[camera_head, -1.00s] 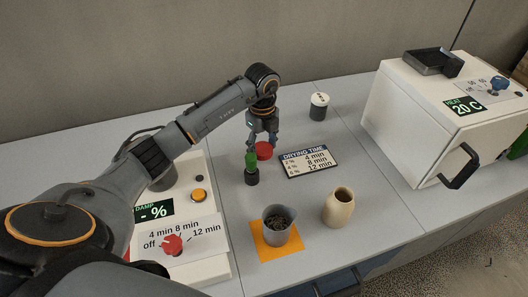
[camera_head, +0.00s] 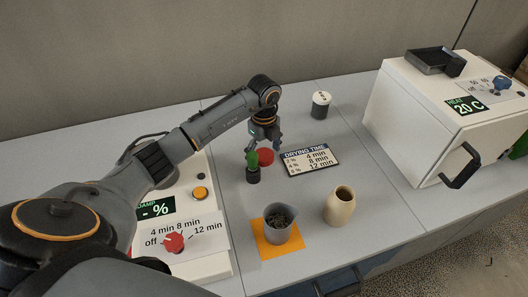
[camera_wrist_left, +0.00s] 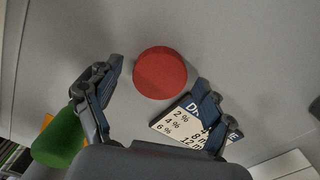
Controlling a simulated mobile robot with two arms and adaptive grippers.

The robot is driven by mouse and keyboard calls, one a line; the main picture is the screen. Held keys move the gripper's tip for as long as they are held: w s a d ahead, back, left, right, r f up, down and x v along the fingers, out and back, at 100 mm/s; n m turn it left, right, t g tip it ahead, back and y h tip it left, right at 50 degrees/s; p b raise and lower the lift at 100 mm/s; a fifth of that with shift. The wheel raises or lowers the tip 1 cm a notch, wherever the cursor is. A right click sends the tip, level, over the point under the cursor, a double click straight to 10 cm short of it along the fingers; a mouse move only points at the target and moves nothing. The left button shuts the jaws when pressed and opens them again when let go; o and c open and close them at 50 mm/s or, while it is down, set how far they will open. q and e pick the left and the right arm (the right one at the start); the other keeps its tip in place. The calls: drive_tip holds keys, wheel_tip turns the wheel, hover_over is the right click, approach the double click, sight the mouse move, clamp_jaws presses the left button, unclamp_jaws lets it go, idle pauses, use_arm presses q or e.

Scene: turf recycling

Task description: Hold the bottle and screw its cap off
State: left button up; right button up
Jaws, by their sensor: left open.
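No bottle with a cap can be named for certain. A small green piece with a black base (camera_head: 252,173) stands on the counter; its green part shows at the left of the wrist view (camera_wrist_left: 60,138). A round red piece (camera_head: 266,157) lies beside it and shows whole in the wrist view (camera_wrist_left: 160,73). A beige open-necked vessel (camera_head: 340,207) stands nearer the front. My left gripper (camera_head: 264,147) is open and empty above the red piece, pointing down. In the wrist view its two fingers (camera_wrist_left: 152,97) stand apart, just short of the red piece.
A drying-time sign (camera_head: 311,160) lies right of the gripper. A grey cup with dark bits (camera_head: 279,221) stands on an orange mat (camera_head: 268,250). A white-topped jar (camera_head: 320,104) stands behind. A damp meter (camera_head: 195,235) is at left, a white heater box (camera_head: 420,120) at right.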

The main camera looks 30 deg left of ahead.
sight(264, 154)
use_arm(q)
drive_tip(key=shift+r, duration=0.6)
wheel_tip(264, 154, up, 11)
drive_tip(key=b, duration=0.1)
